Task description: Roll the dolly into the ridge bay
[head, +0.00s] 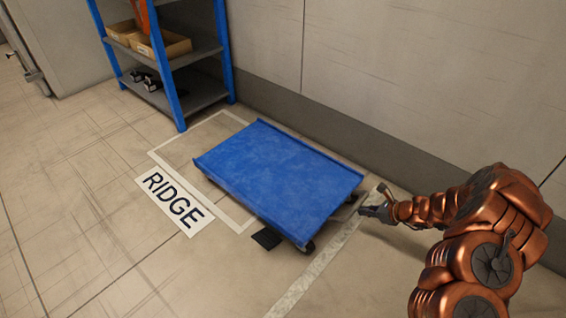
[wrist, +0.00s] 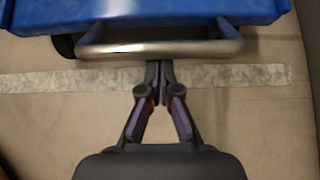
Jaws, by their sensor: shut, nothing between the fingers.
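The blue dolly (head: 280,172) stands on its wheels, partly over the white-outlined bay (head: 162,163) beside the RIDGE floor label (head: 173,203). Its left part lies inside the outline, and its right end extends past it. In the wrist view, the dolly's blue edge (wrist: 190,10) and its metal handle bar (wrist: 160,49) cross the top. My gripper (head: 366,209) is at the dolly's right end. In the wrist view, my gripper (wrist: 160,66) is shut and empty, fingertips right at the bar. I cannot tell whether they touch it.
A blue shelf rack (head: 180,70) with boxes stands at the back left. A grey wall (head: 400,90) runs behind the dolly. A pale ridge strip (head: 312,268) crosses the floor near the dolly's right end. A dark pad (head: 266,238) lies by its front edge. Floor at left is clear.

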